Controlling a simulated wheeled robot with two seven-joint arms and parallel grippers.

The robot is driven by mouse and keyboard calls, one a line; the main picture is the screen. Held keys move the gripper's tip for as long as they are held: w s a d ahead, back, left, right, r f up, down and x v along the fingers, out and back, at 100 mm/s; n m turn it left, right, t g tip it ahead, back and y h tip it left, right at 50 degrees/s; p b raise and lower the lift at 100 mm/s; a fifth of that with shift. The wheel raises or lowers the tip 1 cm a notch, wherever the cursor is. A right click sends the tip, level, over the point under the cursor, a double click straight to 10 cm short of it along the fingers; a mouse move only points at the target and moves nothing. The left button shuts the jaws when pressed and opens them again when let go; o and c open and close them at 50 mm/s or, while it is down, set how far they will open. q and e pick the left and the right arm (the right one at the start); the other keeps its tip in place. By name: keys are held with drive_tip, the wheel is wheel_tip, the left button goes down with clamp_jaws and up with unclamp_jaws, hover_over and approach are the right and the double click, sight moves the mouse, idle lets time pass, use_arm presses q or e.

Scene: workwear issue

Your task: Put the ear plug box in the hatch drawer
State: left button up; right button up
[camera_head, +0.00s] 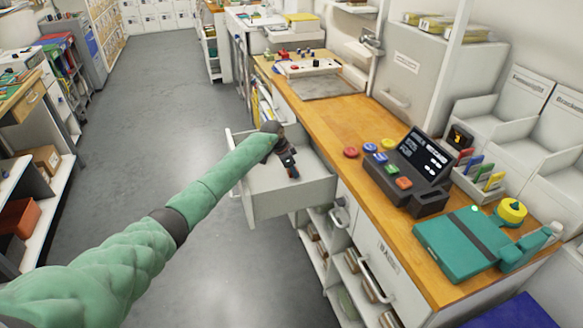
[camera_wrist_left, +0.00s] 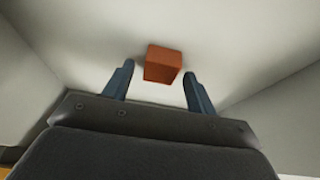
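The open hatch drawer (camera_head: 280,204) is a light grey box pulled out from under the wooden counter. My left gripper (camera_head: 292,172) reaches down into it from above. In the left wrist view, a small orange-red box (camera_wrist_left: 162,65), which I take to be the ear plug box, rests on the pale drawer floor. My left gripper's two fingers (camera_wrist_left: 158,76) are apart on either side of it, with a gap on the left and a very narrow one on the right. In the head view the gripper mostly hides the box. My right gripper is not in view.
The wooden counter (camera_head: 335,122) runs along the right, with a dark terminal (camera_head: 412,170), coloured buttons and a teal case (camera_head: 463,243) on it. Open shelves (camera_head: 352,283) are below. A shelf unit (camera_head: 52,190) stands at left. The grey floor (camera_head: 165,110) between is clear.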

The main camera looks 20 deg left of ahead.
use_arm(q)
drive_tip(key=shift+a+r, duration=0.15)
drive_tip(key=shift+r, duration=0.3)
drive_tip(key=b+v, duration=0.2)
drive_tip(key=v, duration=0.9)
drive_tip(key=shift+s, duration=0.2)
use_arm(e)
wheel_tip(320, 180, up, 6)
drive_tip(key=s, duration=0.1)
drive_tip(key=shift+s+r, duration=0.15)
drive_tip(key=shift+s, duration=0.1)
use_arm(q)
drive_tip(key=shift+r, duration=0.1)
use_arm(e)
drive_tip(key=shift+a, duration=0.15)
